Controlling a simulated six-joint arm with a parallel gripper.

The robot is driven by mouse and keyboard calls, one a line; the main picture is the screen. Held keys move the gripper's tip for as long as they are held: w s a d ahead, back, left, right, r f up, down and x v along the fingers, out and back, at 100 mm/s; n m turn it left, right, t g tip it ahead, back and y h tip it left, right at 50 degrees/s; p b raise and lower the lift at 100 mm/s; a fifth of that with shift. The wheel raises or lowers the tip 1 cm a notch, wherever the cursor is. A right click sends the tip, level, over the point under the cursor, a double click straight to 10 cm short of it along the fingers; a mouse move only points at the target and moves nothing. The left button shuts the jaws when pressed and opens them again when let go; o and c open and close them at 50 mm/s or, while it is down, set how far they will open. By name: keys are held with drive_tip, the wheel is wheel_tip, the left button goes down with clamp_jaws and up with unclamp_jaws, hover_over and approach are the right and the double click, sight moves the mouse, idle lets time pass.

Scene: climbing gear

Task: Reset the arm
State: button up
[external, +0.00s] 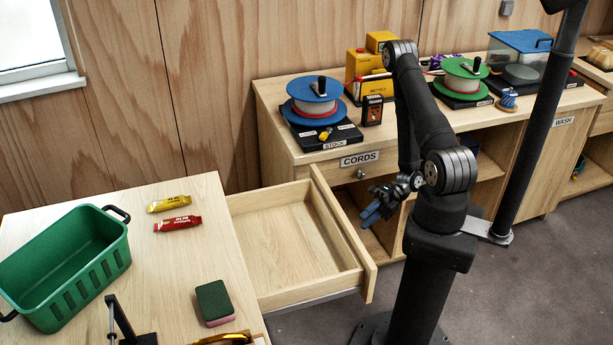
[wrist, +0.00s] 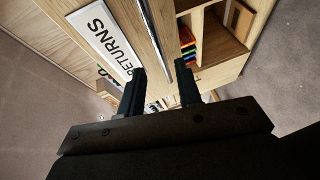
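My gripper (external: 378,210) hangs from my folded arm, to the right of the open drawer (external: 290,245) and in front of the cabinet (external: 360,158) labelled CORDS. In the wrist view my gripper (wrist: 162,80) has its two dark fingers apart, with nothing held between them. Beyond the fingers lie wooden furniture edges and a white RETURNS label (wrist: 102,38), seen tilted.
The drawer is pulled out and its visible interior is empty. A green crate (external: 85,270), two wrapped bars (external: 178,223) and a sponge (external: 214,303) are on the left table. Cord spools (external: 314,104) stand on the cabinet. An upright dark post (external: 535,130) stands right of my arm.

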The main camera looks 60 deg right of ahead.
drive_tip(key=v, duration=1)
drive_tip(key=shift+x, duration=8.7)
drive_tip(key=shift+d, duration=0.15)
drive_tip(key=v, duration=0.9)
drive_tip(key=shift+x, duration=4.7)
drive_tip(key=v, duration=1.8)
drive_tip(key=x, duration=1.3)
